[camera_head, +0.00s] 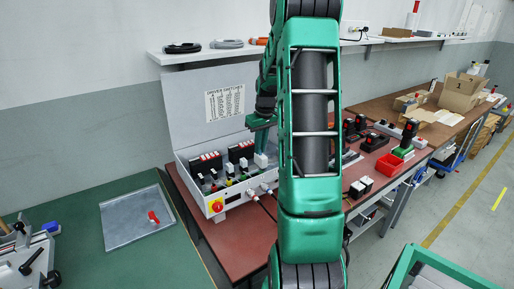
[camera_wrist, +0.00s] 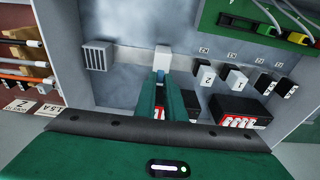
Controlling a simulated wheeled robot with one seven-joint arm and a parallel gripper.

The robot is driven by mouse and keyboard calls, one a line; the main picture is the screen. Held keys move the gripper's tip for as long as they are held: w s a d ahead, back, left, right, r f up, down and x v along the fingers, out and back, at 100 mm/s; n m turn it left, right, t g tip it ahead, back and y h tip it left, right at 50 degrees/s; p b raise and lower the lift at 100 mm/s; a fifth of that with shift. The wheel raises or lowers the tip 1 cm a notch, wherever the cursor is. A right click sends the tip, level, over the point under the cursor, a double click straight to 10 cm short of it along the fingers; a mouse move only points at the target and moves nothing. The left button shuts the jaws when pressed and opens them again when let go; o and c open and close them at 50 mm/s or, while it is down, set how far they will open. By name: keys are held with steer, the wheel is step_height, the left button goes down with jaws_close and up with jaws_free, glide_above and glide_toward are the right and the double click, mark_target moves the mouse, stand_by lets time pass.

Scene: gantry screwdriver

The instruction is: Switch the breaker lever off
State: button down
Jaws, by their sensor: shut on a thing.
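The open grey switch box (camera_head: 235,201) stands on the red-brown bench, its lid raised with a printed list on it. My green gripper (camera_head: 261,138) reaches down into the box from above. In the wrist view its two fingers (camera_wrist: 161,88) are close together on a white-ended lever (camera_wrist: 163,54), which I take for the breaker lever. The lever's white end shows beyond the fingertips, and in the head view a white block (camera_head: 261,160) shows just below the gripper. The fingers hide the lever's lower part. I cannot tell its switch position.
In the wrist view, black blocks with white labels (camera_wrist: 207,76) stand right of the fingers, and a grey vented block (camera_wrist: 96,55) stands left. A red-and-yellow knob (camera_head: 217,206) is on the box front. A metal tray (camera_head: 139,220) lies on the green table; a red bin (camera_head: 389,165) is right.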

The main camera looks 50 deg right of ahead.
steer(key=shift+s+a+f+t+h, duration=0.15)
steer(key=shift+s+t, duration=0.1)
steer(key=shift+t, duration=0.4)
steer(key=shift+s+a+r+t+h, duration=0.1)
steer(key=shift+s+t, duration=0.2)
steer(key=shift+t, duration=0.3)
steer(key=shift+s+a+f+t+h, duration=0.15)
steer(key=shift+s+t, duration=0.1)
steer(key=shift+t, duration=0.4)
steer(key=shift+d+r, duration=0.1)
steer(key=c, duration=1.8)
jaws_free()
steer(key=shift+c, duration=0.2)
steer(key=v, duration=1)
steer(key=shift+s+r, duration=0.25)
